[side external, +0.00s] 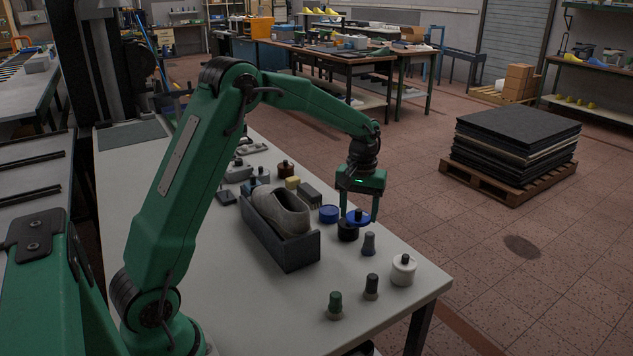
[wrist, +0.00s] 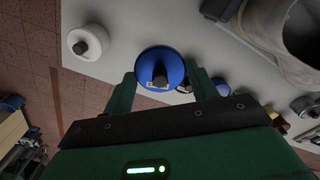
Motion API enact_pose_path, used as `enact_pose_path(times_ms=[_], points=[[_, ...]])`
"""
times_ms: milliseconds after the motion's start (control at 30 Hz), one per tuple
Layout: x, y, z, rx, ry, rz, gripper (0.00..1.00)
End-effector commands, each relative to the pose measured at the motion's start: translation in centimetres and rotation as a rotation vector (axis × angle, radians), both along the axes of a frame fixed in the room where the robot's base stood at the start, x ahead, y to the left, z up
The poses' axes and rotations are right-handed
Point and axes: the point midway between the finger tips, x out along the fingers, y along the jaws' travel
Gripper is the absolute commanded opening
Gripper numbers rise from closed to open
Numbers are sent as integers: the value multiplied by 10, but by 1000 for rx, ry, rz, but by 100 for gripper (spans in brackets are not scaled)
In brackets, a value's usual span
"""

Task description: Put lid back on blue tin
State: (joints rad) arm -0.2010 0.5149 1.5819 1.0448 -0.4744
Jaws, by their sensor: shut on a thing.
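My gripper (side external: 359,214) is shut on a blue round lid (side external: 362,219) with a dark knob on top. The lid is between the two fingers, above the table at the far right side of the shoe box. In the wrist view the lid (wrist: 158,66) fills the space between my fingertips (wrist: 161,77). A blue round tin (side external: 329,214) stands on the table just left of the lid. It also shows in the wrist view (wrist: 222,88), right of the right finger and partly hidden. I cannot make out its inside.
A grey open box (side external: 287,250) holds a shoe last (side external: 282,212). A white tin (side external: 403,270) and several small knobbed pieces (side external: 369,244) stand towards the front. The table's right edge is close.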

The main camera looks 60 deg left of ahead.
Motion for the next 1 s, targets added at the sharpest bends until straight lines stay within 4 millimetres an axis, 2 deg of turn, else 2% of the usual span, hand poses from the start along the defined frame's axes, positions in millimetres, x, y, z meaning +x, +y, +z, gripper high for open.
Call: enact_pose_path(times_ms=[33, 300, 600, 800, 1000], points=[[7, 14, -2, -1, 1, 23, 36], [32, 85, -6, 0, 0, 126, 36], [42, 157, -14, -1, 1, 226, 36], [42, 182, -16, 0, 0, 259, 36], [41, 186, -17, -1, 1, 265, 36]])
